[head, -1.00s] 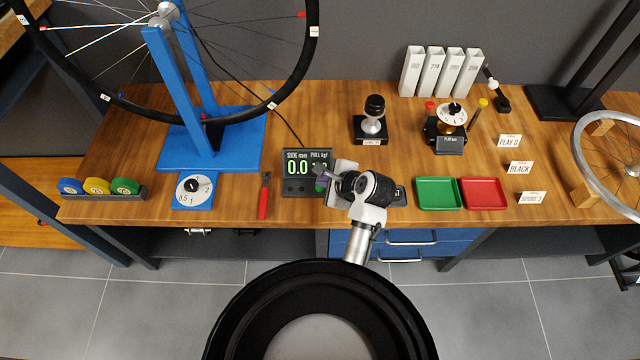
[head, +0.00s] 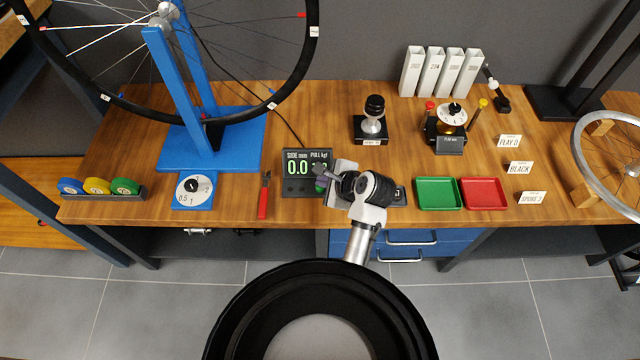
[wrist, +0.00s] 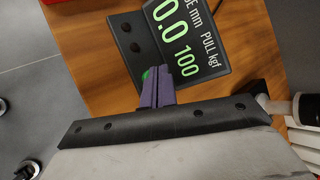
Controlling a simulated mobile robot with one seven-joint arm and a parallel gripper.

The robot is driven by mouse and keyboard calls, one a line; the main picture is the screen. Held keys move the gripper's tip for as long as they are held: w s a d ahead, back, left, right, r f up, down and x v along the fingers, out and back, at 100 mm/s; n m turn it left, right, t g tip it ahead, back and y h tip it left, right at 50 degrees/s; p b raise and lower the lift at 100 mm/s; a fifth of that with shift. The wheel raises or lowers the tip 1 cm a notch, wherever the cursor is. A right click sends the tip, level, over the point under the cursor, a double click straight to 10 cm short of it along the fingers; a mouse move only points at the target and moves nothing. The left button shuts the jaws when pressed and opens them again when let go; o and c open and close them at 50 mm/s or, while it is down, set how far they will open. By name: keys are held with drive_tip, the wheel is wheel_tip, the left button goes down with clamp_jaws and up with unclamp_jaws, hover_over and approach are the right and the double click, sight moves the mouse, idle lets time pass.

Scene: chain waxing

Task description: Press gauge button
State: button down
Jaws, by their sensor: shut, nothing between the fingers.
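The gauge (head: 294,187) is a black display unit on the bench, with green digits under the labels "SIDE mm" and "PULL kgf". In the wrist view the gauge (wrist: 150,50) reads 0.0 and 100. Its base carries a row of round buttons: two dark ones and a green button (wrist: 147,75), partly hidden by my fingers. My gripper (head: 321,178) is at the right end of the gauge and hides part of its display in the head view. In the wrist view my purple gripper fingers (wrist: 156,78) are together and empty, right at the green button. I cannot tell whether they touch it.
Red-handled pliers (head: 264,198) lie left of the gauge. A blue wheel stand (head: 212,160) stands further left. A green tray (head: 437,207) and a red tray (head: 484,207) sit to the right. Bare wood lies behind the gauge.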

drive_tip(key=shift+f, duration=0.1)
idle(0.4)
drive_tip(key=shift+f+p, duration=0.3)
drive_tip(key=shift+f, duration=0.05)
drive_tip(key=shift+r+p, duration=0.15)
drive_tip(key=shift+p, duration=0.15)
drive_tip(key=shift+r+p, duration=0.3)
drive_tip(key=shift+p, duration=0.4)
wheel_tip(320, 180, up, 6)
drive_tip(key=p, duration=0.7)
